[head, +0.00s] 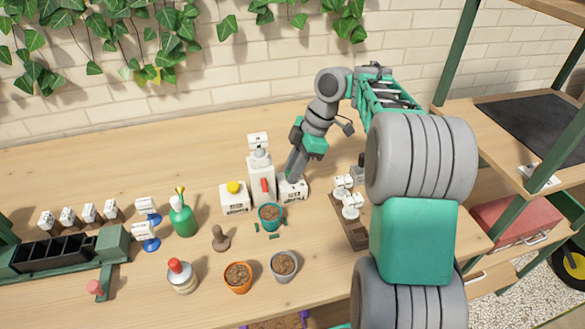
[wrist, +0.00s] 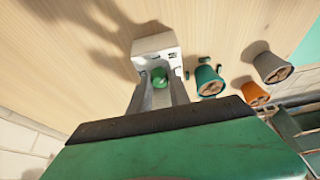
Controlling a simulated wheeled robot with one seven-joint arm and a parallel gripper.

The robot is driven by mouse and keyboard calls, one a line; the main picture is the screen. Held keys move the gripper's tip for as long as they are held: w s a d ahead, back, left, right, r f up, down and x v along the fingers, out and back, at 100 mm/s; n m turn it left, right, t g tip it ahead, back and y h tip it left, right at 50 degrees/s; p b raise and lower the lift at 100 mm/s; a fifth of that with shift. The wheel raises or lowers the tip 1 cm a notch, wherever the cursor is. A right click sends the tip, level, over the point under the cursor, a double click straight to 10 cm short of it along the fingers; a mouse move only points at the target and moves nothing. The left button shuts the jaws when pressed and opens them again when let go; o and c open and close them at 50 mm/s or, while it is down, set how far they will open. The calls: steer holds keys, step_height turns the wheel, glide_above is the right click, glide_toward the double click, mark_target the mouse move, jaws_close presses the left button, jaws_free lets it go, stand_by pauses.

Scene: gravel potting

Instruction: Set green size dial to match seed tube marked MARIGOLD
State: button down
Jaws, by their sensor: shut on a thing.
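A white box (head: 291,190) stands on the bench beside a tall white dispenser. In the wrist view its face (wrist: 153,42) carries small dark markings too small to read. The green dial (wrist: 159,76) sits at that box between my fingertips. My gripper (wrist: 159,88) is shut on the dial, one finger on each side. In the head view my gripper (head: 293,176) comes down onto the box from above and hides the dial. Several white-capped seed tubes (head: 349,199) stand in a brown rack (head: 356,235) to the right; I cannot read which is marked MARIGOLD.
The tall dispenser (head: 261,180) with a red lever and a white box with a yellow knob (head: 235,198) stand left of the dial box. A green pot (head: 270,217) is close in front. Orange (head: 237,278) and grey (head: 283,267) pots stand nearer the front edge.

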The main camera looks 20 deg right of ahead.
steer(key=c, duration=1.2)
jaws_free()
steer(key=shift+c, duration=0.2)
steer(key=p+v, duration=0.4)
steer(key=v, duration=0.3)
steer(key=shift+r, duration=0.35)
steer(key=shift+d+p, duration=0.1)
steer(key=shift+p, duration=0.2)
step_height(320, 180, up, 4)
steer(key=m+t+p, duration=0.1)
steer(key=m+p, duration=0.1)
steer(key=m, duration=0.3)
glide_above(286, 189)
steer(key=s+d+f+m+t+h+p, duration=0.1)
steer(key=s+f+m+h, duration=0.1)
steer(key=s+m, duration=0.4)
steer(key=s+d+f+m+t+h+p, duration=0.1)
steer(key=s+m+h, duration=0.1)
steer(key=s+m, duration=0.5)
steer(key=shift+s+f, duration=0.4)
steer(key=shift+s, duration=0.8)
